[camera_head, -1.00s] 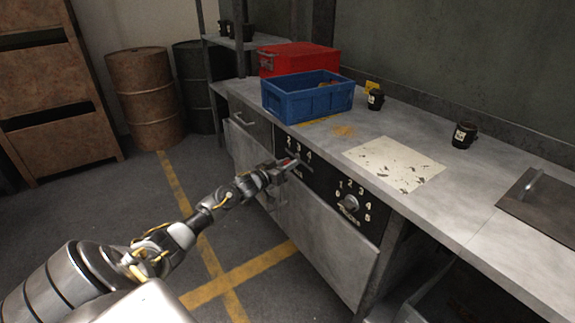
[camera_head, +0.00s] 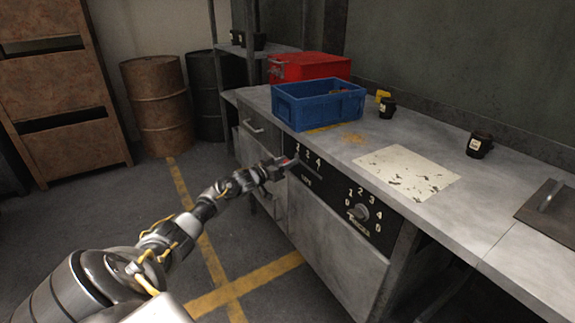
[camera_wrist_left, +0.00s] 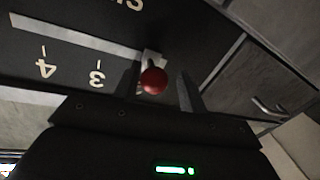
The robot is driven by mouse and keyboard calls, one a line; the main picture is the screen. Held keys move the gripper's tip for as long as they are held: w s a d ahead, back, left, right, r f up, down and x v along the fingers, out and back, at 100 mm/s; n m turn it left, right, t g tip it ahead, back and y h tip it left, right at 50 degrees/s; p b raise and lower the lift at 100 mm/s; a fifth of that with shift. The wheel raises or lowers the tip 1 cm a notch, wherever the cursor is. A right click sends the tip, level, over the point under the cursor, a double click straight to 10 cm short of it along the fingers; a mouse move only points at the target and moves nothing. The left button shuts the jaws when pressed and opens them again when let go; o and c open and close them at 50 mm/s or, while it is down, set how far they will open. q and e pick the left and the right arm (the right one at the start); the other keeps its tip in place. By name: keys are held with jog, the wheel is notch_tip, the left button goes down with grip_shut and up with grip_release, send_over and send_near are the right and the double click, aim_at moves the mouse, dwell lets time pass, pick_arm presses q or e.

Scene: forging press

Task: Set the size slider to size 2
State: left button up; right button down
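The size slider is a red round knob (camera_wrist_left: 153,80) on a slot (camera_wrist_left: 75,38) in the black panel (camera_head: 325,183). In the left wrist view the panel appears upside down, with 4 and 3 readable. The knob is past the 3, on the side away from the 4; no number shows beside it there. My left gripper (camera_head: 283,164) is at the slider in the head view. Its fingers (camera_wrist_left: 158,88) stand apart on either side of the knob, with a clear gap to the right finger. Contact with the left finger cannot be told. My right gripper is out of view.
A numbered rotary dial (camera_head: 360,212) is on the panel to the right. Above are the worktop (camera_head: 480,215), a blue crate (camera_head: 318,106), a red box (camera_head: 310,66) and dark mugs (camera_head: 479,145). Drawers and cabinet doors lie below. The floor in front is clear.

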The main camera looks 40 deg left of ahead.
pick_arm(q)
jog(key=shift+o, duration=0.2)
jog(key=shift+d, duration=0.1)
jog(key=shift+s+f, duration=0.1)
jog(key=shift+s, duration=0.2)
jog(key=s+a+p, duration=0.1)
jog(key=s, duration=0.9)
jog(key=shift+p, duration=0.35)
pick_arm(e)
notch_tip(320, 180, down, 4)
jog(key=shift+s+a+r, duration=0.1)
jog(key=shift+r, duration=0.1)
